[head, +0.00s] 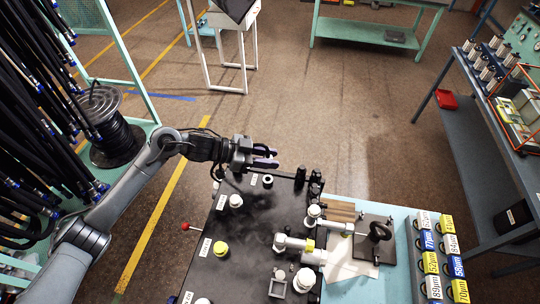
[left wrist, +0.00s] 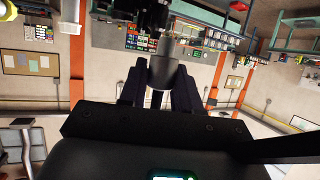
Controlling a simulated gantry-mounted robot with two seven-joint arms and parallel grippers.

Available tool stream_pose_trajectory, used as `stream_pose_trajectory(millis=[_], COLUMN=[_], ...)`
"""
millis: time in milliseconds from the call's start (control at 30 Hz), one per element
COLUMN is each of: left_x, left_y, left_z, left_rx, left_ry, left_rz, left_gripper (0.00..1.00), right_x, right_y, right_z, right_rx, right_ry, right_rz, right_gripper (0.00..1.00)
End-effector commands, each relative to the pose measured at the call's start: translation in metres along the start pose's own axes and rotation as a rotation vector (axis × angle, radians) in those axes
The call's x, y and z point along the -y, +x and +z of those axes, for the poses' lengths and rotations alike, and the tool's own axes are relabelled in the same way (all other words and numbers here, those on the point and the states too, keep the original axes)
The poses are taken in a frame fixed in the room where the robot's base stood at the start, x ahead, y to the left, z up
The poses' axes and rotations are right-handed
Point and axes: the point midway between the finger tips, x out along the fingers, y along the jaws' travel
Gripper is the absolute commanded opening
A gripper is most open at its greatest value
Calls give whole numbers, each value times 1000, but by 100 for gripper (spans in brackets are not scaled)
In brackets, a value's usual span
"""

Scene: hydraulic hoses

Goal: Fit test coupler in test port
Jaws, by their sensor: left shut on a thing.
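My left gripper (head: 266,157) is at the far edge of the dark bench panel (head: 245,225). In the left wrist view, its dark fingers are shut on a grey cylindrical part (left wrist: 163,74) with a narrower end, which looks like the test coupler. In the head view the held part is mostly hidden by the fingers. A black round port with a pale centre (head: 267,181) is on the panel just below the gripper in the picture, apart from it. Which fitting is the test port, I cannot tell for sure. My right gripper is not in view.
A hose rack (head: 40,110) and reel (head: 112,140) stand left.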

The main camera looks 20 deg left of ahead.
Motion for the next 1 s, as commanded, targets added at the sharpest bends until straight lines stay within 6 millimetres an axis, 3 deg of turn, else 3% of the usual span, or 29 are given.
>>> stream_pose_trajectory(millis=[400, 1000], left_x=[0, 0], left_y=[-2, 17], left_z=[-1, 44], left_rx=[1, 1], left_ry=[-3, -3], left_rz=[-2, -1], left_gripper=[2, 2], right_x=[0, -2], right_y=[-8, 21], right_z=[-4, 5], right_rx=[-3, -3], right_ry=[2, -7], right_rz=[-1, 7], right_gripper=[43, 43])
